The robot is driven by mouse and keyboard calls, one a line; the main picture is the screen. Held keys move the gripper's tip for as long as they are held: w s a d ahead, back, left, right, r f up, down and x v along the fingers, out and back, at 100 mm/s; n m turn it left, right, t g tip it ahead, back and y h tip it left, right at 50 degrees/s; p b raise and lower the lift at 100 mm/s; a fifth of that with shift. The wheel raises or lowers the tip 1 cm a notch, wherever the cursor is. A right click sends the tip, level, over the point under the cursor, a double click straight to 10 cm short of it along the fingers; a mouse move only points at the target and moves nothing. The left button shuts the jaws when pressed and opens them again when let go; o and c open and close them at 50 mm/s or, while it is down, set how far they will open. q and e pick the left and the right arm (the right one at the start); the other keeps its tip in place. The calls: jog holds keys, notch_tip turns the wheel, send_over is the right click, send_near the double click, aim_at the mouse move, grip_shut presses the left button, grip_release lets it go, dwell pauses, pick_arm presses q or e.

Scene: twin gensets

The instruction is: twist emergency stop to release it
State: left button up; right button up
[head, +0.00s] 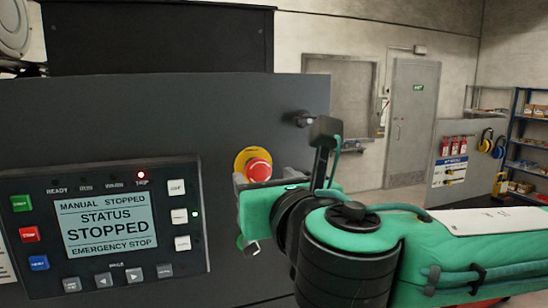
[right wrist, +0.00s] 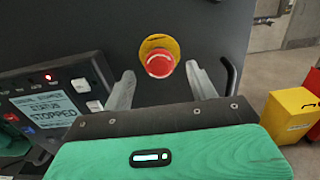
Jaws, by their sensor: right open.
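The emergency stop (head: 259,170) is a red mushroom button on a yellow round plate, fixed to the dark panel right of the control display. It also shows in the right wrist view (right wrist: 159,62), ahead of my gripper and roughly midway between its fingers. My right gripper (head: 262,178) comes in from the right with its green body just below the button. In the right wrist view its two grey fingers (right wrist: 160,84) are spread apart, one on each side of the button, with nothing between them touching it. My left gripper is not in view.
The control panel (head: 109,228) reads "STATUS STOPPED, EMERGENCY STOP", with a red light lit above it. A dark handle (head: 299,118) sticks out at the panel's upper right. A yellow box (right wrist: 294,114) stands on the floor at right. A grey door and shelves are far behind.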

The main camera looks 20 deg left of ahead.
jog(key=shift+p+x, duration=0.35)
jog(key=shift+x, duration=0.85)
jog(key=c, duration=1)
jog(key=shift+f+m+b, duration=0.15)
jog(key=shift+m+b, duration=0.25)
jog(key=shift+b, duration=0.3)
jog(key=m+b, duration=0.2)
jog(key=b, duration=0.1)
jog(key=shift+f+m+b, duration=0.15)
jog(key=shift+m+b, duration=0.2)
jog(key=shift+m, duration=0.05)
jog(key=m+b, duration=0.2)
jog(key=shift+m+b, duration=0.35)
jog(key=shift+m, duration=0.05)
jog(key=shift+r+m+b, duration=0.25)
jog(key=shift+m+b, duration=0.3)
jog(key=shift+m, duration=0.15)
